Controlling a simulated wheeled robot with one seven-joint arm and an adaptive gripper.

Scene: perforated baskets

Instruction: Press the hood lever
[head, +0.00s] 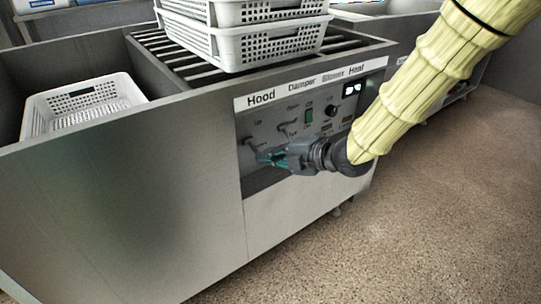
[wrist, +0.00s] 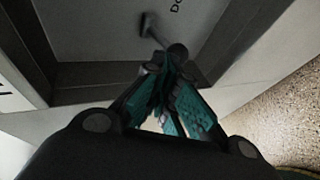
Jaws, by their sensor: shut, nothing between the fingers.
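The hood lever (head: 251,141) sticks out of the grey control panel below the "Hood" label, with "Up" printed above it. In the wrist view the lever (wrist: 152,36) is a dark rod ending in a round knob, beside the letters "Do". My gripper (head: 263,157) has teal finger pads and is shut and empty. Its tips are just below the lever in the head view. In the wrist view the gripper (wrist: 160,62) has its tips right at the knob; I cannot tell whether they touch.
White perforated baskets (head: 245,40) stand on the slatted top. Another basket (head: 85,103) sits left. The floor at right is clear.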

